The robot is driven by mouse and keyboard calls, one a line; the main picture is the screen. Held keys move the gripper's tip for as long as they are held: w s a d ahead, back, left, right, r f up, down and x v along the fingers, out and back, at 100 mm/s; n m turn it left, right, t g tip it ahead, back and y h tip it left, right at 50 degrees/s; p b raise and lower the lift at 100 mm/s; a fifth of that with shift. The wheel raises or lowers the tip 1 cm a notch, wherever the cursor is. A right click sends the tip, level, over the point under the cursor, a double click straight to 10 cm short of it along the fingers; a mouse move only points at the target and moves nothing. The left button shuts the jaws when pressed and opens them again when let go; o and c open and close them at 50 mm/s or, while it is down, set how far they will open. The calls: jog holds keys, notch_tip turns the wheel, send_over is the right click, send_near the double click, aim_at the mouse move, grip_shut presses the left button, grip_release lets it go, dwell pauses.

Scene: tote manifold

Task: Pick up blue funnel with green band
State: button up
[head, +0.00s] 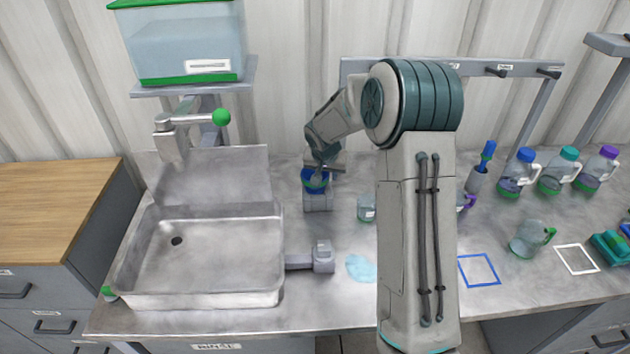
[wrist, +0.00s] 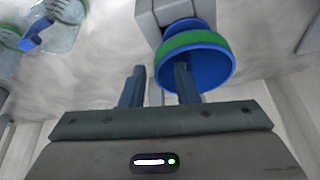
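The blue funnel with a green band (head: 313,184) sits at a grey block-like holder (head: 318,203) on the steel counter, right of the sink. In the wrist view the funnel (wrist: 203,62) shows its wide blue mouth and green band, with its narrow end against the grey holder (wrist: 168,12). My gripper (head: 324,166) is right at the funnel in the head view and partly covers it. In the wrist view my gripper (wrist: 158,82) has its two fingers apart with a gap between them. The right finger overlaps the funnel's rim; whether it touches cannot be told.
A steel sink (head: 208,297) with a green-knobbed tap (head: 180,125) lies left. A small clear container (head: 366,208) and a light blue patch (head: 361,268) are right of the holder. Bottles (head: 517,176) and a jug (head: 528,240) stand further right. A rail (head: 520,68) runs behind.

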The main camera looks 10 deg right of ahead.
grip_shut()
